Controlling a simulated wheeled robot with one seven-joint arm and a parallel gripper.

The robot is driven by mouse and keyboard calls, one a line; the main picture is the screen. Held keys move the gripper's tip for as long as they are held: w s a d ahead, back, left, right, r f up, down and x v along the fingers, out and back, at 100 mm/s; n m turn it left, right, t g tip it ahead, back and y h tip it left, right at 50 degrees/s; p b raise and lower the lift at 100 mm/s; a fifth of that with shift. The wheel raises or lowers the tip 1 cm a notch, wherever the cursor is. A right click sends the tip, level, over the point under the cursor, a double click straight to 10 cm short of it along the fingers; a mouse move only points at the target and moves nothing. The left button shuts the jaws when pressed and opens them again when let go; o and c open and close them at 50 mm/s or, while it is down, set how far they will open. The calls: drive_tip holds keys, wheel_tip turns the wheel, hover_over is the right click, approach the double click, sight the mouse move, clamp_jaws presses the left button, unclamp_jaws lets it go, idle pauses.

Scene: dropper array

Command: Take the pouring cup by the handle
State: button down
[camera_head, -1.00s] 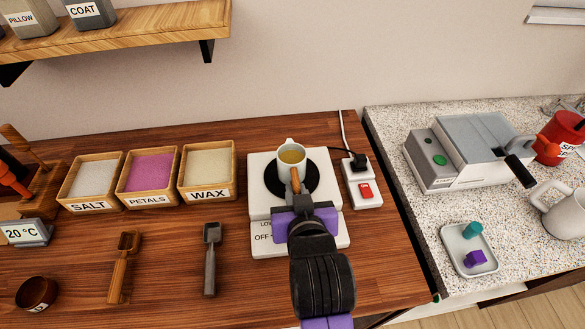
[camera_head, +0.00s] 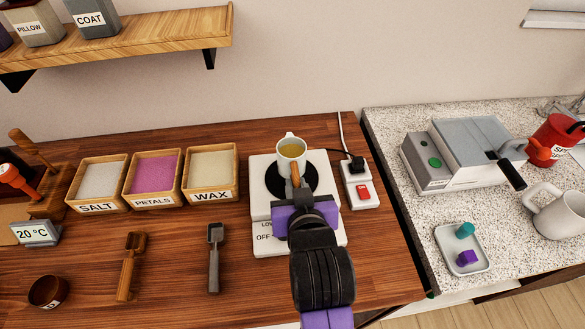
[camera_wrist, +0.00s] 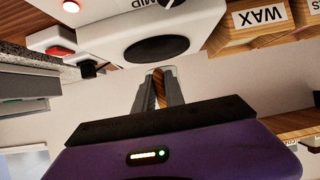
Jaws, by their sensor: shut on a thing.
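The pouring cup (camera_head: 291,150) is a small white cup with yellowish liquid inside and a wooden handle (camera_head: 295,174) pointing toward me. It is upright over the black disc of the white hotplate (camera_head: 259,200). In the head view it seems slightly raised, but the gap below is hard to judge. My gripper (camera_head: 297,192) comes from the front, shut on the handle. In the wrist view my gripper (camera_wrist: 158,90) has its fingers closed around the brown handle; the cup body is not clear there.
Wooden boxes of salt (camera_head: 98,181), petals (camera_head: 153,175) and wax (camera_head: 211,170) stand left of the hotplate. Two scoops lie in front of them. A power strip (camera_head: 361,187) with a red switch is close on the right. A grey machine (camera_head: 465,150) stands on the right counter.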

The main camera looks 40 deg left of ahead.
sight(295, 168)
drive_tip(key=shift+r+p, duration=2.1)
drive_tip(key=shift+r, duration=0.35)
